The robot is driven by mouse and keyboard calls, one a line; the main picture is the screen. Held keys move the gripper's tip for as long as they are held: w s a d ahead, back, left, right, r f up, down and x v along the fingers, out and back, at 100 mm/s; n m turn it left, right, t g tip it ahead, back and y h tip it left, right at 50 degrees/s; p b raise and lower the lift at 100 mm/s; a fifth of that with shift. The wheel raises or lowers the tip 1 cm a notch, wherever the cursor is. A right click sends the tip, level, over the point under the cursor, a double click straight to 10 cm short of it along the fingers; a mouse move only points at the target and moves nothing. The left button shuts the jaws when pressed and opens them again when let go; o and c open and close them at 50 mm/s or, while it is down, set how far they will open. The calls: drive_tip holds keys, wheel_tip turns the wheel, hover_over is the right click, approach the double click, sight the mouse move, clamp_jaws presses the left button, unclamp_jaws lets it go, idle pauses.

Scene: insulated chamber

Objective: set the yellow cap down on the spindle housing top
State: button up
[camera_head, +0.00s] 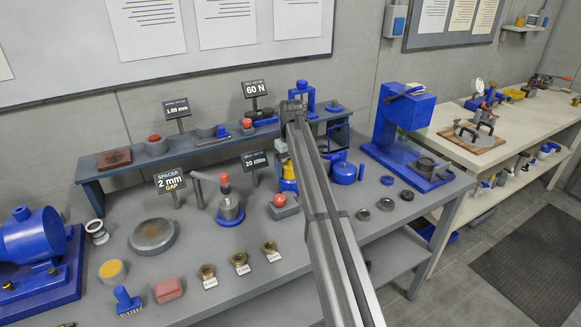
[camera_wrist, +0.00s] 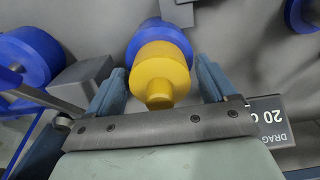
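The yellow cap (camera_wrist: 160,72), a wide disc with a narrow knob towards the camera, sits between the two fingers of my gripper (camera_wrist: 162,76) in the wrist view. Whether cap and housing touch cannot be told. In the head view the yellow cap (camera_head: 288,171) shows beside my arm, above the blue housing (camera_head: 288,186). My arm hides most of the gripper there.
A blue pot-like part (camera_head: 343,173) stands close to the right of my arm. A red-knobbed fixture (camera_head: 229,208) and a red-topped grey block (camera_head: 281,204) stand to the left. The "20" sign (camera_head: 255,160) is near. Small brass parts (camera_head: 239,259) lie in front.

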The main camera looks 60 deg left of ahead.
wheel_tip(320, 180, up, 12)
drive_tip(key=shift+r, duration=0.15)
idle(0.7)
idle(0.5)
